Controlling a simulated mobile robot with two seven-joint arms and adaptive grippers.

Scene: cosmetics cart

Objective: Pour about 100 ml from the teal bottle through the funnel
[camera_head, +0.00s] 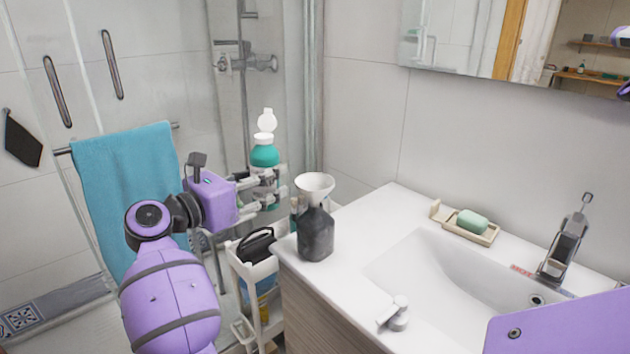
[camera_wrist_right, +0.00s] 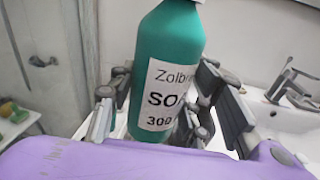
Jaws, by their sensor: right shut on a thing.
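The teal bottle (camera_head: 265,156) is upright in my right gripper (camera_head: 268,190), left of the counter and above the cart. Its white lid (camera_head: 267,121) is flipped up. In the right wrist view the teal bottle (camera_wrist_right: 167,45) stands between the two fingers, which are shut on it; its label reads "SO" and "300" in part. The white funnel (camera_head: 315,185) sits in the mouth of a dark grey bottle (camera_head: 316,235) at the left end of the counter. The held bottle is left of the funnel, apart from it. My left gripper is not in view.
A blue towel (camera_head: 125,185) hangs behind my arm.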

